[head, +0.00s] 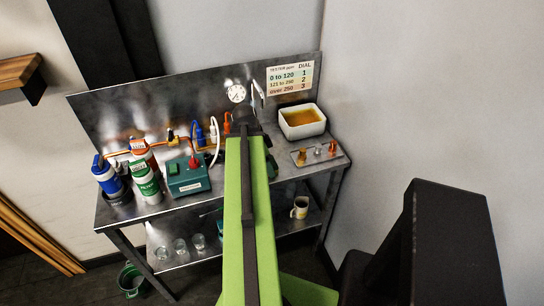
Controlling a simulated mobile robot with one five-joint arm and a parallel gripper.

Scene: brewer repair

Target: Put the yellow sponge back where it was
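I cannot make out a yellow sponge in the head view. My green arm reaches up the middle of the picture to the steel workbench (222,193) and covers part of its top. My gripper (247,119) is a small dark shape at the arm's far end, near the back panel. Its fingers are too small and dark to tell whether they are open or shut, or whether they hold anything. A white basin (303,132) with amber contents stands on the bench to the right of my gripper.
Canisters (146,180), a green box with a red knob (187,176) and copper piping stand left of my arm. A small plate of fittings (317,153) lies front right. The lower shelf holds glasses (180,246) and a mug (300,208). A green bucket (132,281) stands on the floor.

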